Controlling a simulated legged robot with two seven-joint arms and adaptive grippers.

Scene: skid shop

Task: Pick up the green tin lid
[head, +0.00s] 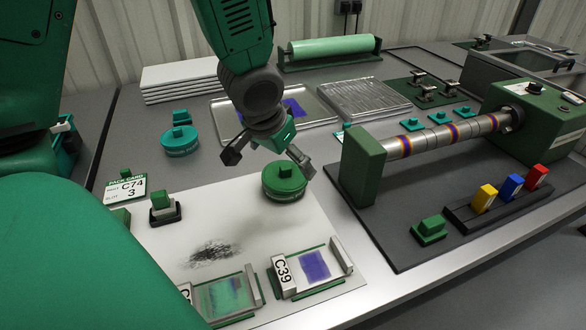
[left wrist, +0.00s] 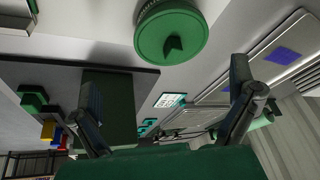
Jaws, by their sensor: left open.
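The green tin lid (head: 285,177) is a round, dark green disc with a small block-shaped knob on top. In the head view it sits on a round tin near the back right of the pale board. My left gripper (head: 268,157) is just above and behind the lid, with its fingers spread and nothing between them. In the left wrist view the lid (left wrist: 172,38) shows at the top, beyond the open fingers (left wrist: 165,105). The gripper does not appear to touch it. My right gripper is not in view.
A teal tin (head: 180,141) stands to the left. Framed plates (head: 312,268) lie at the board's front. A roller machine (head: 362,165) with a green end block is close on the right. A ridged metal tray (head: 362,98) is behind. The board's middle is mostly clear.

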